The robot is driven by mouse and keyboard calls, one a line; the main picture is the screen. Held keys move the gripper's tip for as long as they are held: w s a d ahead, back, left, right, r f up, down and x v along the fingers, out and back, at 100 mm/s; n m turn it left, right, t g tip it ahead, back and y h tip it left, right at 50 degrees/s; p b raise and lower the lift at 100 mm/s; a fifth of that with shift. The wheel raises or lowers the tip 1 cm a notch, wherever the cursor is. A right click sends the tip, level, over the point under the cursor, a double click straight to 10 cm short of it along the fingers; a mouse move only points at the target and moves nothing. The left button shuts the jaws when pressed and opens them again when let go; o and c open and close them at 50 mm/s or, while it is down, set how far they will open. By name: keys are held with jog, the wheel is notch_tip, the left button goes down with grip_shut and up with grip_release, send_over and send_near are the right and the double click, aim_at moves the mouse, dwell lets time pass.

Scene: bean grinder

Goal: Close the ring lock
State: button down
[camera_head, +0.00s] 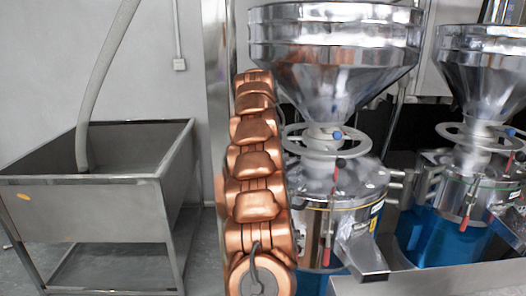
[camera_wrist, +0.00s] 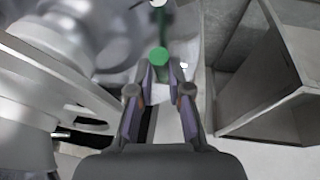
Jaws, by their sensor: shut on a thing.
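My gripper (camera_wrist: 161,68) shows in the wrist view, its two fingers closed in on a small green knob (camera_wrist: 159,55) at their tips. Whether this knob belongs to the ring lock I cannot tell. The nearer grinder (camera_head: 335,190) has a steel hopper (camera_head: 335,60), a ring-shaped handwheel (camera_head: 290,140) and a round drum with a red-handled lever (camera_head: 328,235). In the head view my gripper is hidden, and my copper arm stands at the grinder's left side. Blurred pale metal of a machine (camera_wrist: 75,35) fills the left of the wrist view.
A second similar grinder (camera_head: 475,150) stands at the right. A steel trough (camera_head: 90,205) on legs, with a grey hose (camera_head: 105,65), stands at the left. A steel post (camera_head: 217,100) rises beside my arm. A steel-walled box (camera_wrist: 270,95) is at the wrist view's right.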

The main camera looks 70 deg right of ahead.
jog(key=shift+s+a+f+y, duration=0.15)
jog(key=shift+s+f+y, duration=0.15)
jog(key=shift+s+f, duration=0.35)
jog(key=shift+w+f, duration=0.1)
jog(key=shift+w, duration=0.05)
jog(key=c, duration=1.3)
grip_release()
jog(key=shift+c, duration=0.2)
jog(key=shift+o, duration=1.1)
jog(key=shift+w, duration=0.25)
jog(key=shift+r, duration=0.2)
jog(key=shift+s+d+r+h, duration=0.25)
jog(key=shift+d+r+h, duration=0.15)
jog(key=shift+r, duration=0.05)
jog(key=shift+b, duration=0.35)
